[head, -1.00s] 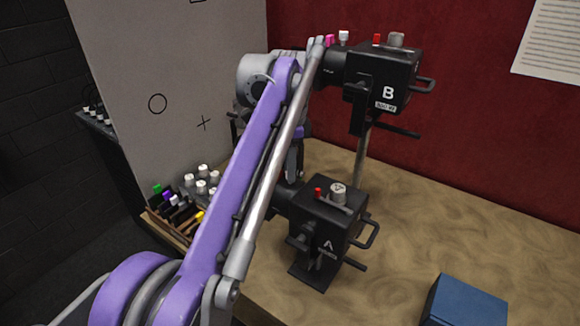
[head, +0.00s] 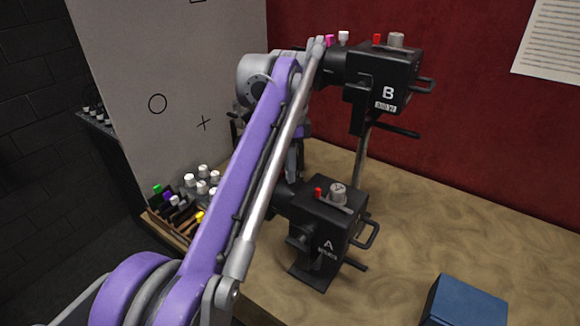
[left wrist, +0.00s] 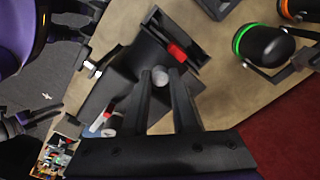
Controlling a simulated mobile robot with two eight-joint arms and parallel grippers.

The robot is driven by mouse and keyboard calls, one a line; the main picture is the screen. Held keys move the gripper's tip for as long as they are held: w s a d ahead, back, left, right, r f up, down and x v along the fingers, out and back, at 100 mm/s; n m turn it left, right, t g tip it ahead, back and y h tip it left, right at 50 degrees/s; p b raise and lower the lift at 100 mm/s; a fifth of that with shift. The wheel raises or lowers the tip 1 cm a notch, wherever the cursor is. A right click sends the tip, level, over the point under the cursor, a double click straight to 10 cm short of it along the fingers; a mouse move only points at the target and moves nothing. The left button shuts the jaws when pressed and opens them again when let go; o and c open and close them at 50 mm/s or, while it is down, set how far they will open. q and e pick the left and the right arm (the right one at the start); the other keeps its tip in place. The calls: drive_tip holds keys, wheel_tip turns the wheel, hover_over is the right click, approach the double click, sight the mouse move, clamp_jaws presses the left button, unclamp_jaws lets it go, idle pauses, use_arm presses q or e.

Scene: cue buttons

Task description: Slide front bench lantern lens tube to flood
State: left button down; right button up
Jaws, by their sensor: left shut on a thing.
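The front lantern, marked A (head: 328,225), is a black box standing low on the bench, with a red knob (head: 318,192) and a grey dial (head: 338,193) on top. Its lens tube end points left and is mostly hidden behind my left arm. In the left wrist view, my left gripper (left wrist: 160,84) is shut on a small pale grey knob (left wrist: 160,75) on a black lantern body (left wrist: 122,78). A red knob (left wrist: 177,53) sits just beyond the fingertips. In the head view the left fingertips are hidden. My right gripper is not in view.
Lantern B (head: 385,80) stands on a post behind. A rack of coloured knobs (head: 180,205) is at the left bench edge, by a pale panel (head: 170,90). A blue box (head: 465,300) lies front right. The right bench (head: 450,230) is mostly clear.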

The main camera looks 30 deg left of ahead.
use_arm(q)
drive_tip(key=shift+d, duration=0.1)
idle(0.3)
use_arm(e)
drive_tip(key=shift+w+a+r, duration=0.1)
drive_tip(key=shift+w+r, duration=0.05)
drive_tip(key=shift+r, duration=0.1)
use_arm(q)
drive_tip(key=shift+s+d, duration=0.1)
drive_tip(key=shift+d, duration=0.9)
drive_tip(key=c, duration=1)
unclamp_jaws()
drive_tip(key=shift+d, duration=0.1)
drive_tip(key=o, duration=0.3)
drive_tip(key=shift+d, duration=0.1)
